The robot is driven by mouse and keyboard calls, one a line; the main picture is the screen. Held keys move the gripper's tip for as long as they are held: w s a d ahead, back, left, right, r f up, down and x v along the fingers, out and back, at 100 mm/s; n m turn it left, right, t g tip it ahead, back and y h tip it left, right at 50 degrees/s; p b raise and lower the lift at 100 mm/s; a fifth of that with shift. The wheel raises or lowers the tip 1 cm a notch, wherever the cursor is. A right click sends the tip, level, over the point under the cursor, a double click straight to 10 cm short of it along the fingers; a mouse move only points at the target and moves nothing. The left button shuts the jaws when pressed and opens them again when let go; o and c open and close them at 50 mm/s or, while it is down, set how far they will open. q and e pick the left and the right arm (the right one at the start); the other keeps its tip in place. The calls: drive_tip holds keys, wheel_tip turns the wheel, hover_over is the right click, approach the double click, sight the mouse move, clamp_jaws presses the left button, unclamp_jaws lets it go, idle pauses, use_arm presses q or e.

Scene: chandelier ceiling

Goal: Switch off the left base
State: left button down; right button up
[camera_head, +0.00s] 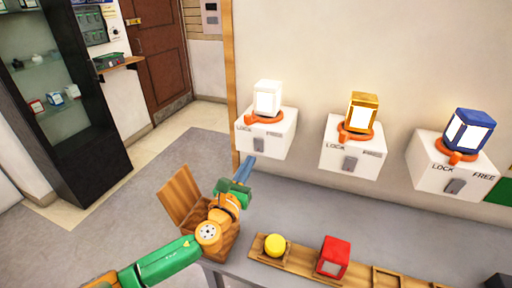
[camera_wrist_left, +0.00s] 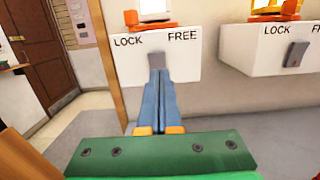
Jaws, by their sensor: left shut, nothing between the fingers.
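The left base (camera_head: 265,136) is a white wall box with an orange ring and a lit white cube (camera_head: 267,98) on top. Its grey switch (camera_head: 258,145) is on the front face, between the LOCK and FREE labels; in the left wrist view the switch (camera_wrist_left: 157,60) is partly hidden behind my fingertips. My left gripper (camera_head: 246,164) is shut and empty, its blue fingers pointing up at the switch from just below. Its fingertips (camera_wrist_left: 158,72) overlap the switch's lower end in the wrist view; I cannot tell whether they touch. My right gripper is not in view.
A middle base (camera_head: 350,160) with a gold cube and a right base (camera_head: 450,171) with a blue cube line the wall.

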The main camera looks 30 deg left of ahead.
sight(259, 143)
use_arm(q)
drive_tip(key=x, duration=0.6)
drive_tip(key=shift+w+a+r+p, duration=0.1)
drive_tip(key=shift+w+r+p, duration=0.1)
drive_tip(key=shift+p, duration=0.15)
drive_tip(key=shift+s, duration=0.2)
drive_tip(key=shift+f, duration=0.1)
